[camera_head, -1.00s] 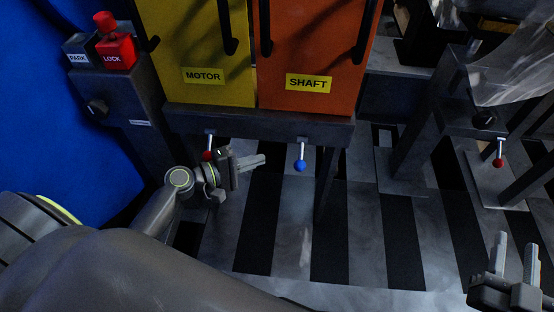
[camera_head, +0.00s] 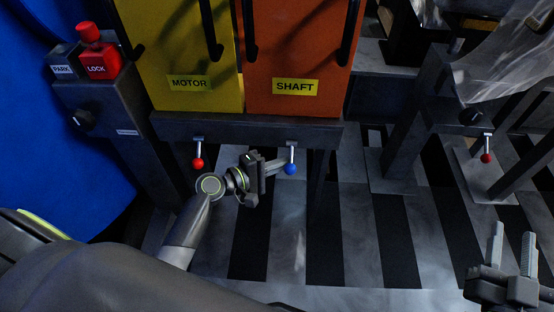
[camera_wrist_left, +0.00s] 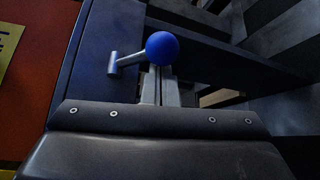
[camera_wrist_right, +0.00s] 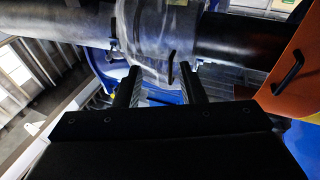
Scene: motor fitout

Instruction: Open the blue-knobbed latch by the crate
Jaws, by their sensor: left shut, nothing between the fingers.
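The blue-knobbed latch (camera_head: 291,168) hangs from the front edge of the dark bench, below the orange SHAFT crate (camera_head: 300,60). In the left wrist view its blue knob (camera_wrist_left: 162,48) sits at the end of a short grey lever, just beyond the fingertips. My left gripper (camera_head: 280,165) is shut and empty, with its fingertips close beside the knob on its left. Whether they touch it I cannot tell. My right gripper (camera_head: 513,250) is open and empty at the lower right, far from the latch.
A red-knobbed latch (camera_head: 198,162) hangs below the yellow MOTOR crate (camera_head: 185,60). Another red knob (camera_head: 486,158) hangs on a stand at the right. A control box with a red LOCK block (camera_head: 98,62) stands at the left. The striped floor in front is clear.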

